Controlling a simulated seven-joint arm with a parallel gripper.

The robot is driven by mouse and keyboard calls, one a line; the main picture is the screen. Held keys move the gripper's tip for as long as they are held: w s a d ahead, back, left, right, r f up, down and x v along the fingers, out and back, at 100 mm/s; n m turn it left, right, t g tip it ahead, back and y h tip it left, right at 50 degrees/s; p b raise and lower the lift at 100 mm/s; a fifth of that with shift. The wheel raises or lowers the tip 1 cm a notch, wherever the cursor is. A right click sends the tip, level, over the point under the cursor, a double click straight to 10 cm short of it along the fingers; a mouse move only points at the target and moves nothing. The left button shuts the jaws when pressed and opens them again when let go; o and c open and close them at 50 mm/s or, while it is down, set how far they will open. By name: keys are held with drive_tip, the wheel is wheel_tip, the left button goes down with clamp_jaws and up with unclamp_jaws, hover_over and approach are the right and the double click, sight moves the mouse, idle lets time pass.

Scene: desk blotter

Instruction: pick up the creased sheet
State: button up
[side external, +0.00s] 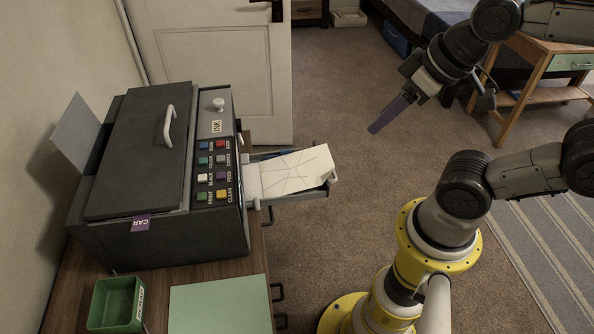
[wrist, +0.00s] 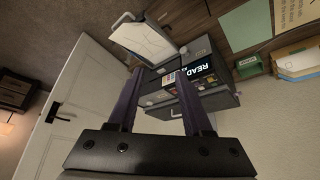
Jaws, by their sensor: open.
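The creased sheet (side external: 297,168) is cream-white with dark crease lines. It lies on the pulled-out tray (side external: 318,193) at the right side of the dark grey printer (side external: 220,245). In the wrist view the sheet (wrist: 146,38) shows beyond the fingertips, at upper centre. My gripper (side external: 374,129) has purple fingers and is up in the air to the right of the sheet, clear of it. In the wrist view my gripper (wrist: 158,80) has its two fingers apart with nothing held between them.
The printer has coloured buttons, a lid handle (side external: 169,126) and a lit display (wrist: 199,70) reading READY in part. A green box (side external: 116,305) and a pale green sheet (side external: 220,308) are on the desk in front. A white door (side external: 218,60) stands behind. Open carpet lies right of the tray.

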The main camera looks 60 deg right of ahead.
idle(0.4)
drive_tip(key=shift+c, duration=0.9)
